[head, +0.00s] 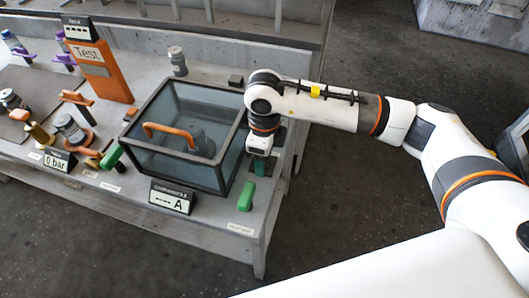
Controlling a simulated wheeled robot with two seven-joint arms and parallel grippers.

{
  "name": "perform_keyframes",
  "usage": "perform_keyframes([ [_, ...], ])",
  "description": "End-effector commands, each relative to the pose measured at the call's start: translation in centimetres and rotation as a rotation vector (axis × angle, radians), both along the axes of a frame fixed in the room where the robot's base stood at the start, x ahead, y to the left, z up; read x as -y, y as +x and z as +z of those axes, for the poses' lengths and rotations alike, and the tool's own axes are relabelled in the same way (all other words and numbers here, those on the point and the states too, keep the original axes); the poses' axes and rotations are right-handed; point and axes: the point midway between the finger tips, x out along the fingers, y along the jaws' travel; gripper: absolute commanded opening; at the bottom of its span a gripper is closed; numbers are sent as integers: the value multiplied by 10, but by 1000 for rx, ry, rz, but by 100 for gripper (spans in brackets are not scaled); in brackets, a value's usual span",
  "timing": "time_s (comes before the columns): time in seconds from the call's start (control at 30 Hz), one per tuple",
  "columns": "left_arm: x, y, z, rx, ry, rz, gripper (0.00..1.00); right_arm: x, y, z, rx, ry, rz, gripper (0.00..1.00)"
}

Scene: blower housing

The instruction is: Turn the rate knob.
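My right gripper (259,154) points down at the table's right side, just right of the glass-walled box. A green part (260,168) shows directly below its fingertips, beside a dark panel. The fingers are too small and too hidden to tell whether they are open or touching the green part. Another green upright handle (246,196) stands in front of it, near the table's front right corner. No label readable from here names the rate knob, so I cannot tell which part it is. My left gripper is not in view.
The dark-framed glass box (176,175) with an orange handle (170,132) stands close left of my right gripper. An "A" display (172,197) is in front. An orange "Test" block (98,66), a "0 bar" display (58,160) and several fittings stand farther left.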

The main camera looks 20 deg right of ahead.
Motion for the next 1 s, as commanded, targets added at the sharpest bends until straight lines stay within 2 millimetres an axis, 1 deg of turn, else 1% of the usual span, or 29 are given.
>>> perform_keyframes([
  [0.17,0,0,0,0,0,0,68,0,0,2,1,1,0,69],
  [0.27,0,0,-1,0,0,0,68,0,1,11,3,1,0,69],
  [0.37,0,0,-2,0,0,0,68,0,1,27,4,1,0,69],
  [0.6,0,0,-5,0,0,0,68,0,1,79,6,1,-1,69],
  [0.7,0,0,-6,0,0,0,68,0,1,97,4,1,1,69],
  [0.83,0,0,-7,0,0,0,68,0,1,112,1,0,0,69],
  [1.0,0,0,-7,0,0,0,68,0,0,120,1,-1,-1,69],
])
